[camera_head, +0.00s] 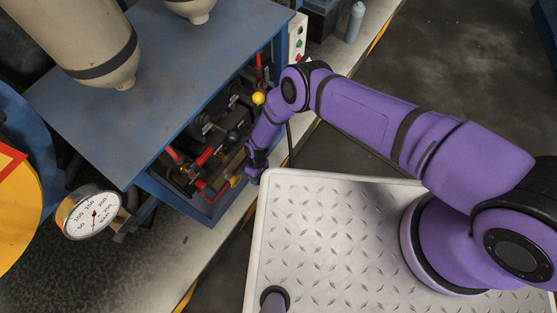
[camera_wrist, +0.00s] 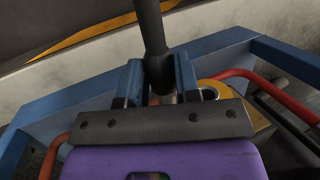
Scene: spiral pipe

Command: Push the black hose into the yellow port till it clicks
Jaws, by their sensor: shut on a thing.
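The black hose (camera_wrist: 150,25) runs down from the top of the wrist view between the two blue fingers of my gripper (camera_wrist: 158,80). My gripper is shut on it, and a pale metal end of the hose shows just below the fingers. The yellow port (camera_wrist: 209,88) lies just right of the hose end, partly hidden behind my right finger and the dark bar of my gripper. Whether the hose end touches the port cannot be told. In the head view my gripper (camera_head: 254,174) is at the front edge of the blue machine, beside a small yellow part (camera_head: 236,181).
The blue machine (camera_head: 150,65) has an open front with red pipes (camera_head: 205,157) and dark fittings. A red pipe (camera_wrist: 262,84) curves close right of the port. A pressure gauge (camera_head: 93,214) sticks out at left. Clear floor lies at upper right.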

